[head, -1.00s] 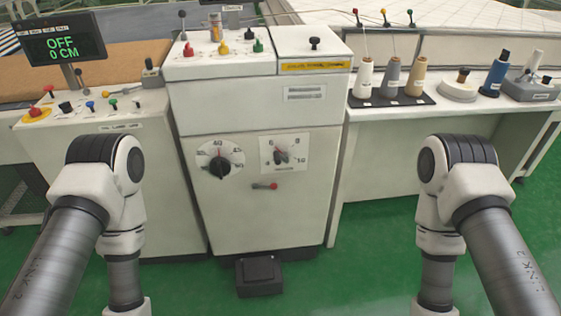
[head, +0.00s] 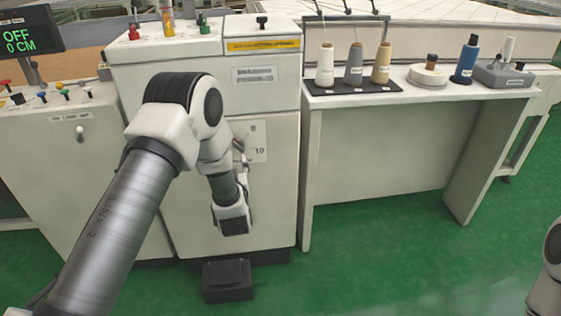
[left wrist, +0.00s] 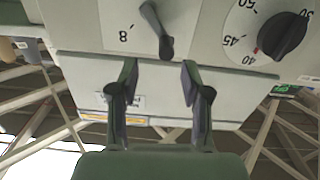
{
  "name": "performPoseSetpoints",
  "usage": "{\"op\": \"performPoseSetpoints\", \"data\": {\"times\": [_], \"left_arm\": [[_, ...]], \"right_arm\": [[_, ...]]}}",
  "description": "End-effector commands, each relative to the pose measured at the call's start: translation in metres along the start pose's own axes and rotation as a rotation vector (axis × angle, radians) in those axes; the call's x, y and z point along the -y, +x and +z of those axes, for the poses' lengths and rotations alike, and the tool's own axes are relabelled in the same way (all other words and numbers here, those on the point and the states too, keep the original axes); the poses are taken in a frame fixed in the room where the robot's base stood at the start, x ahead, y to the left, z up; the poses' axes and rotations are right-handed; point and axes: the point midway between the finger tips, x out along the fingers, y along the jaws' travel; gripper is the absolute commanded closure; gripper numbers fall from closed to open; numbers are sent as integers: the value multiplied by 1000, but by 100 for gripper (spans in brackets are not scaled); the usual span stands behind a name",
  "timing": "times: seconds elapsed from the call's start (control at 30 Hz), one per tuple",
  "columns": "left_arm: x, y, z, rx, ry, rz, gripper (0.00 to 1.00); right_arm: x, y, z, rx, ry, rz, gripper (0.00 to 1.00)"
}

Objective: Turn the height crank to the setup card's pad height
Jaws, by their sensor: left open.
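The crank (left wrist: 160,32) is a grey lever on a white numbered plate, shown upside down in the left wrist view. An 8 is readable on its plate; in the head view the plate (head: 252,140) is partly hidden behind my left arm. My left gripper (left wrist: 158,66) is open and empty, its two fingers pointing at the panel, with the crank just beyond and between the tips. The display (head: 25,36) reads OFF, 0 CM. I cannot pick out a setup card. My right gripper is out of view; only part of the right arm shows at the right edge.
A black dial (left wrist: 284,34) with numbers around it sits beside the crank. The cabinet (head: 275,190) has a black pedal box (head: 228,281) at its foot. A side table (head: 420,100) holds thread cones. Green floor is clear in front.

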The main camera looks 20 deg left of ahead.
Motion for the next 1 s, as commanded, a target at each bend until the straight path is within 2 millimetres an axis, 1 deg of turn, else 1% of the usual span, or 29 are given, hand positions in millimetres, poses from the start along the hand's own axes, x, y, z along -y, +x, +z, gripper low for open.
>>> {"op": "performPoseSetpoints", "data": {"times": [0.03,0.17,0.27,0.5,0.6,0.7,0.87,0.9,0.97,1.0], "left_arm": [[2,3,3,-13,-11,-5,52],[0,8,-5,-26,-22,-4,52],[0,20,-7,-27,-23,-4,52],[0,65,-7,-25,-21,-3,52],[0,78,-7,-23,-20,-2,52],[0,83,-8,-23,-19,-1,52],[0,83,-7,-22,-19,-1,52],[0,83,-7,-22,-19,-1,56],[0,83,-7,-22,-19,-1,77],[0,83,-7,-21,-19,-1,91]], "right_arm": [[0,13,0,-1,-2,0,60],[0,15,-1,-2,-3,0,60],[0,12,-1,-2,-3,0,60],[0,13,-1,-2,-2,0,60],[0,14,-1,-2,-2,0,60],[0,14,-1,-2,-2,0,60],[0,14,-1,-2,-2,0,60],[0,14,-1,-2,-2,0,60],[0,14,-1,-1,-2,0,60],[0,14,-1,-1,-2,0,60]]}}
